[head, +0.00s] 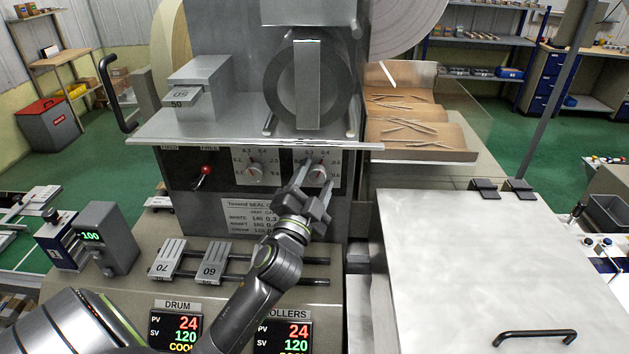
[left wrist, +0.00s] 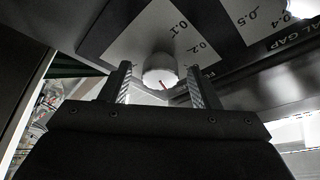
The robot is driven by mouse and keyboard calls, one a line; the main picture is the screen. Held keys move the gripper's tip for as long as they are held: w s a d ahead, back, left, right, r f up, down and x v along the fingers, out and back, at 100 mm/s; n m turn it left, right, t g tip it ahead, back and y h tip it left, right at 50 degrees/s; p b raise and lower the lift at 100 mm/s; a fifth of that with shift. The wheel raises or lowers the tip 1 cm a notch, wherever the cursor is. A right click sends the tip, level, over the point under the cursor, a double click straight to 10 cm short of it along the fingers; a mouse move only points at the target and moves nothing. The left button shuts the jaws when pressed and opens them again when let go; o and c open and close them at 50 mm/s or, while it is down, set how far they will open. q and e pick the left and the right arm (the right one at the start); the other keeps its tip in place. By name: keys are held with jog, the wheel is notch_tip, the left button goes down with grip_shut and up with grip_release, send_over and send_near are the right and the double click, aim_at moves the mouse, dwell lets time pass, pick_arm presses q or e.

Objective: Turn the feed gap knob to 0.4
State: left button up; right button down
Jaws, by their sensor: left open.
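My left gripper (head: 315,183) reaches up to the right-hand of two dial knobs on the machine's front panel. That knob (head: 317,173) is small, round and pale, and the gripper partly covers its dial. In the left wrist view the open fingers (left wrist: 161,82) stand on either side of a whitish knob (left wrist: 158,68) with a red pointer mark; a firm grip does not show. Beside it I read 0.1 and 0.2; its name label is mostly hidden. A neighbouring plate (left wrist: 262,22) shows 0.5, 0.4 and part of a "GAP" label. My right gripper is out of view.
A second dial knob (head: 255,172) and a red-tipped lever (head: 205,172) are to the left. A metal shelf (head: 240,135) overhangs the panel. Below are slide rails (head: 235,262) and lit temperature displays (head: 283,332).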

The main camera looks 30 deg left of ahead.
pick_arm(q)
jog(key=shift+s+d+f, duration=0.15)
jog(key=shift+s+f, duration=0.05)
jog(key=shift+s, duration=0.15)
jog(key=b+v, duration=0.3)
jog(key=v, duration=1.3)
jog(key=shift+s+b, duration=0.3)
jog(key=shift+b, duration=0.05)
jog(key=shift+f, duration=0.15)
